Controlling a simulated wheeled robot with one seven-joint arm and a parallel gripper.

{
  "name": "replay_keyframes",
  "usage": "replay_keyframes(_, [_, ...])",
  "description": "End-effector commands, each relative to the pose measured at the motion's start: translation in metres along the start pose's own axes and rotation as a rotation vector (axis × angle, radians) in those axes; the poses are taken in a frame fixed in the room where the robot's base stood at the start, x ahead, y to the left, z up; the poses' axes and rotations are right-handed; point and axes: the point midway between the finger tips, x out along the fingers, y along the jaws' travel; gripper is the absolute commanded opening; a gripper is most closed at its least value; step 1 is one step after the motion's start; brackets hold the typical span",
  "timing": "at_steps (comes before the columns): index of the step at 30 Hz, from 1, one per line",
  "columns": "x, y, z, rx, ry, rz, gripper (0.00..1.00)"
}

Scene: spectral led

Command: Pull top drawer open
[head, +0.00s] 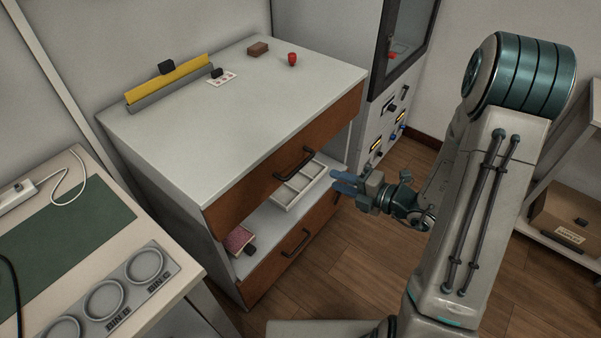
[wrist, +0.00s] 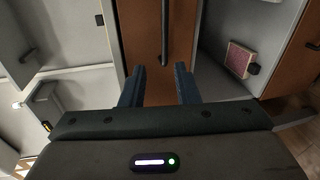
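The cabinet has a brown top drawer (head: 250,178) with a dark bar handle (head: 294,162). The drawer front looks flush under the grey top. My gripper (head: 345,182) is to the right of the handle and a little lower, apart from it, with blue fingers pointing toward the cabinet. In the wrist view, my gripper (wrist: 158,88) shows two fingers spread apart with nothing between them. The top drawer front (wrist: 185,55) and its handle (wrist: 165,35) lie ahead, with the handle roughly in line with the gap between the fingers.
Below is an open shelf with a white divided tray (head: 300,187) and a pink-faced block (head: 238,240). A lower brown drawer (head: 275,265) has its own handle. A side table (head: 180,275) stands at left. Wooden floor (head: 350,260) is clear in front.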

Motion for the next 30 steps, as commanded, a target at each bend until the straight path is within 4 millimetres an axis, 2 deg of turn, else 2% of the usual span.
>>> replay_keyframes(2, [0.001, -0.009, 0.006, 0.053, -0.032, 0.004, 0.28])
replay_keyframes(7, [0.015, -0.011, 0.009, 0.075, -0.044, 0.007, 0.28])
replay_keyframes(21, [0.109, -0.011, 0.012, 0.070, -0.041, 0.007, 0.28])
replay_keyframes(25, [0.126, -0.011, 0.013, 0.071, -0.042, 0.005, 0.28])
replay_keyframes(30, [0.136, -0.010, 0.014, 0.072, -0.044, 0.005, 0.28])
